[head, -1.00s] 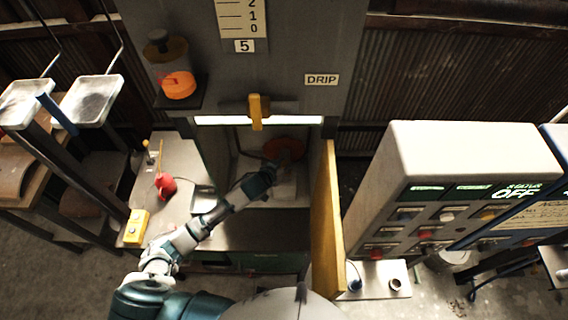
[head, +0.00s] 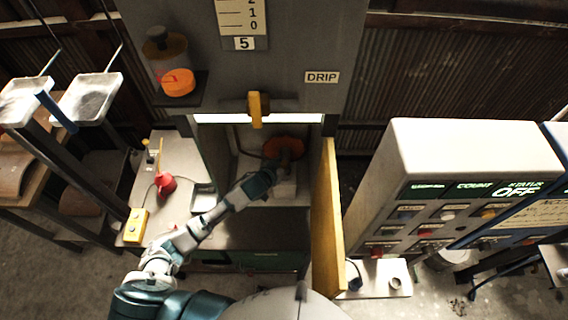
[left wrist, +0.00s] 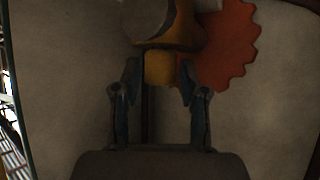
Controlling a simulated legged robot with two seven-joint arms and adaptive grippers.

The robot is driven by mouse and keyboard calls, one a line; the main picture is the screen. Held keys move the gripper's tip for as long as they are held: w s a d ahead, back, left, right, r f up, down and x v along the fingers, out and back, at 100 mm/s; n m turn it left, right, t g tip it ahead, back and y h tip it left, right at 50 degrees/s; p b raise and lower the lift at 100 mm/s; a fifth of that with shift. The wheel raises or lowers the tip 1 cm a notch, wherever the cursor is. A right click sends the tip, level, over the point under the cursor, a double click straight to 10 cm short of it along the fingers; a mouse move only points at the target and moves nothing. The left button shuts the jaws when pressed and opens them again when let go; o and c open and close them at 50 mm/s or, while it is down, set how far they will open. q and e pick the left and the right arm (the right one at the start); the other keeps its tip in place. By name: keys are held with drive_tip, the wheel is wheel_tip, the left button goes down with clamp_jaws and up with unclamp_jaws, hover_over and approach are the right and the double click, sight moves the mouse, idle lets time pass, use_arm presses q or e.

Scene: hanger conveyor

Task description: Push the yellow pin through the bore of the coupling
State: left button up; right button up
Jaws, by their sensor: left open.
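My left gripper (head: 276,168) reaches into the open cabinet bay, close to an orange toothed wheel (head: 283,146). In the left wrist view my left gripper (left wrist: 159,82) is open. A yellow block-like end (left wrist: 159,67), which looks like the yellow pin, sits between or just beyond its fingertips; I cannot tell whether they touch it. Behind it are a yellow-brown body (left wrist: 184,28) and a pale round part (left wrist: 146,16). The orange wheel (left wrist: 230,48) is to their right. I cannot clearly make out the coupling or its bore. My right gripper is not in view.
The bay sits under a grey cabinet (head: 300,40) marked DRIP. A yellow door panel (head: 328,220) stands open at its right edge. A side bench (head: 178,205) at left holds a red item (head: 165,184) and a yellow box (head: 136,225). A control box (head: 470,150) stands at right.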

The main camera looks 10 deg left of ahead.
use_arm(q)
drive_tip(key=o, duration=0.4)
drive_tip(key=v, duration=1.2)
drive_tip(key=shift+a, duration=0.1)
drive_tip(key=shift+f, duration=0.1)
